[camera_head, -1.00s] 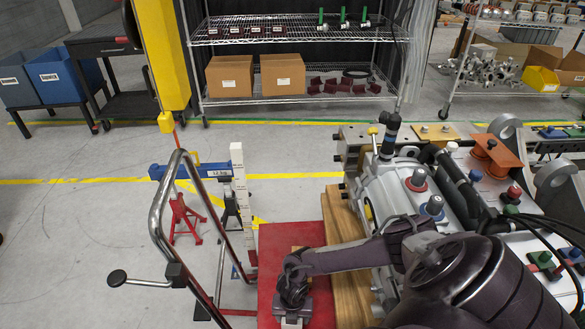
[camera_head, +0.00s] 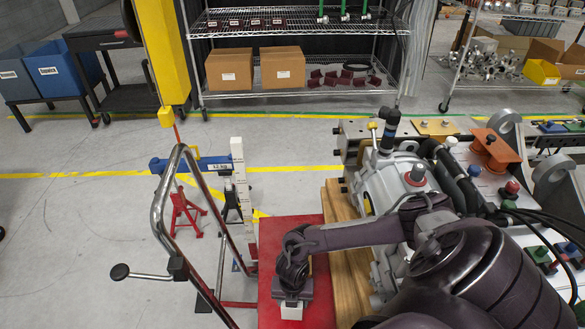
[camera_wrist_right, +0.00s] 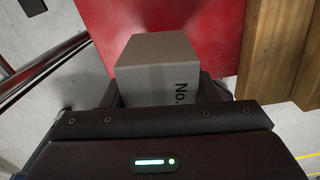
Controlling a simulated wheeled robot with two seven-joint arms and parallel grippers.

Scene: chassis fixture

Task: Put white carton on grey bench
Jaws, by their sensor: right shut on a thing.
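The white carton (camera_head: 291,311) is in my right gripper (camera_head: 292,295), above the red platform in the head view. In the right wrist view the carton (camera_wrist_right: 158,70) is a pale box with a printed "No." on its side, and the dark gripper (camera_wrist_right: 165,93) is closed around its near end. The red platform (camera_head: 285,235) lies beneath it; I cannot tell the exact gap between them. I cannot identify a grey bench for certain in either view. My left gripper is not in view.
A bent metal cart handle (camera_head: 157,215) stands left of the platform. Wooden beams (camera_head: 343,250) and a large machine assembly (camera_head: 385,185) lie close on the right. A wire shelf (camera_head: 300,103) with brown boxes stands behind. Grey floor is open at the left.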

